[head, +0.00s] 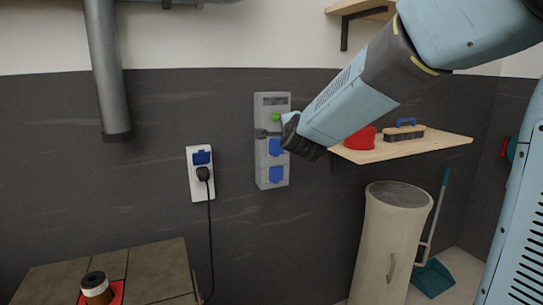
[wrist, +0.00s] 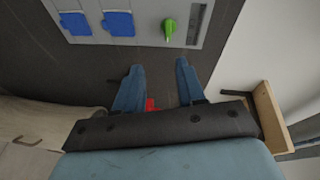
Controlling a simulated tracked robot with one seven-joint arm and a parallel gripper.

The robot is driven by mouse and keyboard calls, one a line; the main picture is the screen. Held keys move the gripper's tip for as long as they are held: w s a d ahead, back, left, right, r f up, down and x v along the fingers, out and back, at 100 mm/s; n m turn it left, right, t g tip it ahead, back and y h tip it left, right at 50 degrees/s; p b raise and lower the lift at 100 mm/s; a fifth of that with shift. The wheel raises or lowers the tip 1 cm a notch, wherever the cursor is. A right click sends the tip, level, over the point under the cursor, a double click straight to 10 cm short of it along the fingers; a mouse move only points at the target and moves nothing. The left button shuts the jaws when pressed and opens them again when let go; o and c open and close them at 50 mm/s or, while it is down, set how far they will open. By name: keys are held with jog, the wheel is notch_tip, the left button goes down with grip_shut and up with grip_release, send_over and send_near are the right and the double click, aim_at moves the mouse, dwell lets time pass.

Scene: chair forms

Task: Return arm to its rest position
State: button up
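My arm reaches in from the upper right of the head view. My gripper (wrist: 158,76) shows in the wrist view with its two blue fingers apart and nothing between them. In the head view, my gripper (head: 263,133) is in front of the grey wall panel (head: 272,181), just below its green knob (head: 275,117). The green knob also shows in the wrist view (wrist: 169,28), beyond the fingertips and apart from them. I cannot tell how far the fingertips are from the panel.
A wooden shelf (head: 440,146) with a red container (head: 360,139) and a brush (head: 403,132) lies below my arm. A beige bin (head: 390,240) stands underneath. A white socket (head: 199,188) with a plugged cable is left of the panel. A tiled table (head: 155,268) stands lower left.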

jog(key=s+d+f+n+g, duration=0.2)
jog(key=s+d+n, duration=0.3)
jog(key=s, duration=0.6)
jog(key=s+d+f+n+g+h, duration=0.1)
jog(key=s+d+f+n+g, duration=0.2)
jog(key=s+d, duration=0.4)
jog(key=s+d+f+n+g, duration=0.3)
jog(key=s+d+n+g, duration=0.2)
jog(key=s, duration=1.1)
jog(key=shift+d+f+n+g+h, duration=0.2)
jog(key=shift+d+n+g+h, duration=0.25)
jog(key=shift+n, duration=0.35)
jog(key=shift+a, duration=0.2)
